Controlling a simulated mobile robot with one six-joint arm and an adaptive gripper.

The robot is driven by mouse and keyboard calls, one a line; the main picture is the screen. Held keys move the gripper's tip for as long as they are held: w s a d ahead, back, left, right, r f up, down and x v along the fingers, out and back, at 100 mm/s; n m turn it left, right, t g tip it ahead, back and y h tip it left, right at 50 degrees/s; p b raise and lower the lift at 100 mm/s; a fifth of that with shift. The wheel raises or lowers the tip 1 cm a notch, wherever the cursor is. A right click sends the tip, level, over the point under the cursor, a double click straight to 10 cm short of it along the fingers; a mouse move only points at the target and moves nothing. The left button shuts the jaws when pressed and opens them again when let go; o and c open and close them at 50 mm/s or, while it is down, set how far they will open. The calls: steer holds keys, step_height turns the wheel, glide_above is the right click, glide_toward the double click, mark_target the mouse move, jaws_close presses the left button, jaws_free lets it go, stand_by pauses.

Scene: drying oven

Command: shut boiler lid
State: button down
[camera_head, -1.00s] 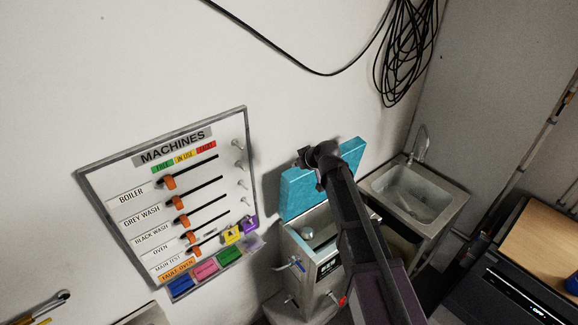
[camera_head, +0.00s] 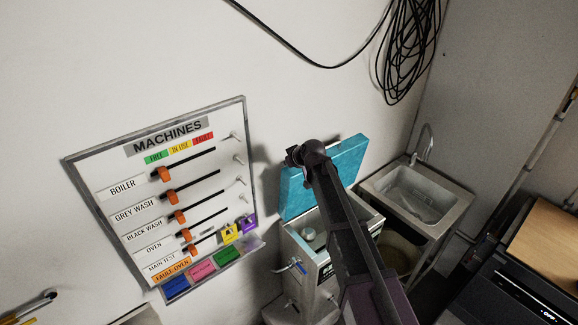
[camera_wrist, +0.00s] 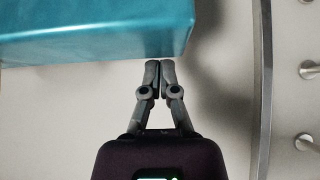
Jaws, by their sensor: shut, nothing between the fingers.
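The boiler (camera_head: 300,262) is a metal box against the wall, right of the machines board. Its teal lid (camera_head: 345,160) stands raised, leaning up near the wall behind the opening. My arm reaches across the front of the boiler and covers part of the lid and the opening. In the wrist view the lid (camera_wrist: 100,28) fills the upper left. My gripper (camera_wrist: 153,64) is shut and empty, its fingertips by the lid's lower right corner in that picture. I cannot tell whether they touch it. In the head view the gripper itself is hidden behind my wrist.
The machines board (camera_head: 180,195) with pegs hangs on the wall to the left. A sink (camera_head: 415,195) stands right of the boiler, with a bucket (camera_head: 398,255) below it. A dark appliance (camera_head: 500,290) is at lower right. Coiled cable (camera_head: 408,50) hangs above.

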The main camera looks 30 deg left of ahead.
steer(key=shift+w+a+f, duration=0.15)
steer(key=shift+a+f, duration=0.2)
steer(key=shift+f, duration=0.05)
